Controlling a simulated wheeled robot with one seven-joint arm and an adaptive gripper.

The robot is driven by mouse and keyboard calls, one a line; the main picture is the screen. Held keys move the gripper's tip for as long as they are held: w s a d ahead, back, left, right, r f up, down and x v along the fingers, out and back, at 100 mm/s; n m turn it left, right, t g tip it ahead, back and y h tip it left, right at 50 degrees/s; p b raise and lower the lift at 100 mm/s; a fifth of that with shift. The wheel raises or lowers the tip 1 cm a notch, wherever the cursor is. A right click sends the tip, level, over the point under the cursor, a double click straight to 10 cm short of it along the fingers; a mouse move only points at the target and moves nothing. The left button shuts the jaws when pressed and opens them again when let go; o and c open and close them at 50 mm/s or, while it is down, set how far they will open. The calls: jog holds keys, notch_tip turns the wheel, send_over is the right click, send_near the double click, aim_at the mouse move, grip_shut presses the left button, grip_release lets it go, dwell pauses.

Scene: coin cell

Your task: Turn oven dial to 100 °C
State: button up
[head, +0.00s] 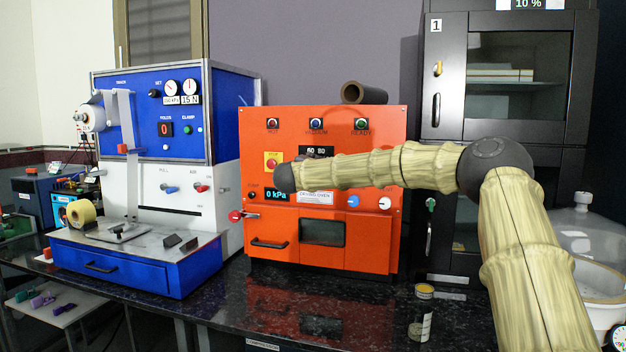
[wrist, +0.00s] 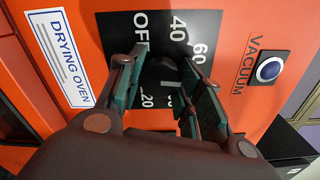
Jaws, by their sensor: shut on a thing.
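The orange drying oven (head: 387,240) stands mid-bench in the head view, and its orange front (wrist: 262,25) fills the wrist view. The black dial plate (wrist: 207,28) shows OFF, 40, 60 and a 20 mark; other marks are hidden by the fingers. The dark dial (wrist: 168,74) sits between the fingers, with a small grey mark on it. My gripper (wrist: 160,72) is shut on the dial, one finger on each side. Which number the dial points at cannot be told. In the head view my arm covers the dial and gripper; part of the plate (head: 316,150) shows above.
A blue and white machine (head: 215,165) stands left of the oven, and a black cabinet (head: 437,60) stands right. A brown tube (head: 364,93) lies on the oven. A small jar (head: 420,318) stands on the dark bench (head: 370,320). A VACUUM button (wrist: 269,69) is right of the dial plate.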

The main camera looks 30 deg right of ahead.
jog(key=m+b, duration=0.8)
jog(key=b, duration=0.1)
jog(key=f+m+b, duration=0.1)
jog(key=m+b, duration=0.3)
jog(key=b, duration=0.1)
jog(key=shift+f, duration=0.1)
dwell(0.3)
jog(key=o, duration=1)
jog(key=shift+d, duration=0.1)
jog(key=shift+o, duration=0.2)
jog(key=v, duration=1.2)
jog(key=shift+r, duration=0.35)
jog(key=shift+s, duration=0.1)
